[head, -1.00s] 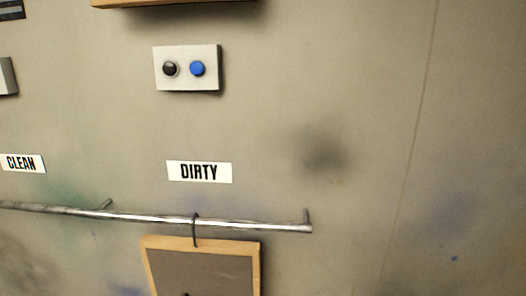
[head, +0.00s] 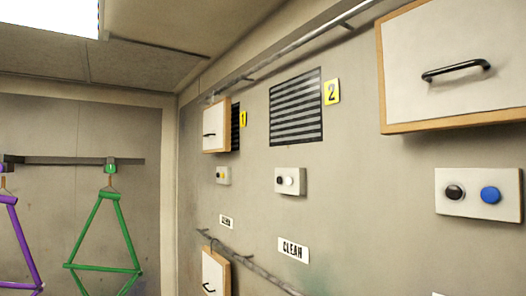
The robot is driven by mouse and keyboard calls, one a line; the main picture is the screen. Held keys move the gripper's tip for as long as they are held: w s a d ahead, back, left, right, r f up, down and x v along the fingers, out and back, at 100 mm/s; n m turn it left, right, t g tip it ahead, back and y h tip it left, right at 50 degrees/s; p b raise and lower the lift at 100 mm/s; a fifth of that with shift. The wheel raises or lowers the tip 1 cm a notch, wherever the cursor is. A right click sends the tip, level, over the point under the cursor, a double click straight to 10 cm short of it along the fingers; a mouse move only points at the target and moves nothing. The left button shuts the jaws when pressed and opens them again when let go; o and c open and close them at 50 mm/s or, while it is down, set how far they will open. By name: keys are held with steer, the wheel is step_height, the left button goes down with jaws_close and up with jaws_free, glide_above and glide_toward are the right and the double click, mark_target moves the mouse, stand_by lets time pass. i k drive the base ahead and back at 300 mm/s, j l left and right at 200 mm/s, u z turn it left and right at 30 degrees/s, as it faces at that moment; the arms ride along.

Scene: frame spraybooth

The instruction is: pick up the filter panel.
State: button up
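Several wood-framed panels that look like filter panels show in the head view. A large pale one (head: 455,90) with a black bar handle is on the wall at the upper right, partly cut off by the frame edge. A smaller pale one (head: 212,137) is on the wall beside the yellow "1" label. Another (head: 215,277) hangs low from a rail, its bottom cut off. I cannot tell which one the task means. My gripper is not in view.
A louvred vent (head: 296,107) is uncovered beside the yellow "2" label (head: 331,91). Button boxes (head: 478,194) sit on the wall. A green frame (head: 105,245) and a purple frame (head: 20,240) hang at left.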

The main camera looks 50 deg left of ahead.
mark_target(216, 124)
steer(key=u, duration=2.2)
